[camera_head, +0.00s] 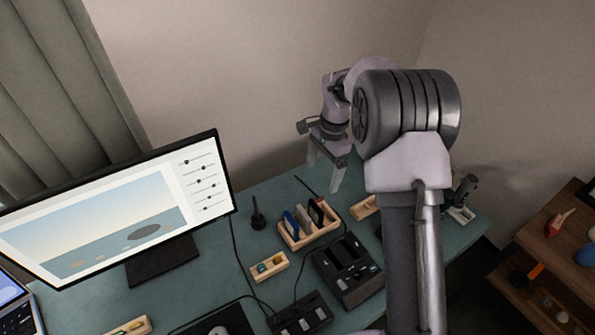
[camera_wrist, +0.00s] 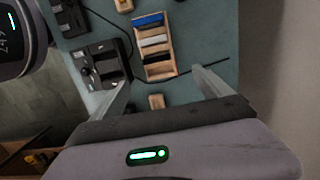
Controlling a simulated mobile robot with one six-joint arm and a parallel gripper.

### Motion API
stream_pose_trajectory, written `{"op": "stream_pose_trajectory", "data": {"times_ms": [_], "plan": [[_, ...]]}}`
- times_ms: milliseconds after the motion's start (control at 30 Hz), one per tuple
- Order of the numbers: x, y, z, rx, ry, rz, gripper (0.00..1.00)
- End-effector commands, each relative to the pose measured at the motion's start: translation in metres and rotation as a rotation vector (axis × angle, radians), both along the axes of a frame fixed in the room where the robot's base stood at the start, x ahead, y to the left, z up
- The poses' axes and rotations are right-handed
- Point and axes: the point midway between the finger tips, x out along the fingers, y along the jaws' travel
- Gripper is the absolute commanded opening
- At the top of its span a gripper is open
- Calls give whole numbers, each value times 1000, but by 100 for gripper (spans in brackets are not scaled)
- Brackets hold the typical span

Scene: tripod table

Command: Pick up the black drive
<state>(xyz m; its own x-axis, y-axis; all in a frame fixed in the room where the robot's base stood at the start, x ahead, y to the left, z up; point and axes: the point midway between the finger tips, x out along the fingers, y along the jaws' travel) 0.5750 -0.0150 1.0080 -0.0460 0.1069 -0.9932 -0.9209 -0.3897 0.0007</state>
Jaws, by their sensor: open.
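In the wrist view the rack (camera_wrist: 163,69) lies ahead of the fingers. The black drive (camera_wrist: 156,52) there is the dark strip nearest me, with the pale and blue drives beyond it. My gripper (camera_head: 323,175) is open and empty, above the table behind the rack, apart from the drives. Both fingers also show in the wrist view (camera_wrist: 160,82).
A black dock (camera_head: 352,266) stands close in front of the rack. A small wooden tray (camera_head: 263,267) is to its left, and a wooden block (camera_head: 364,207) to its right. A monitor (camera_head: 120,220) fills the left. Cables cross the table.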

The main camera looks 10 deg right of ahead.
Motion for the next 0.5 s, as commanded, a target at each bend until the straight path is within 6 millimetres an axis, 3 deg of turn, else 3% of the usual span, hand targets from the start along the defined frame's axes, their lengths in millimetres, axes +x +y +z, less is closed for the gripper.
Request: {"op": "stream_pose_trajectory", "data": {"times_ms": [133,333,500], "plan": [[0,1,-31,0,11,-11,89],[-4,8,-94,0,12,-10,89],[-5,12,-123,1,9,-8,89]]}}
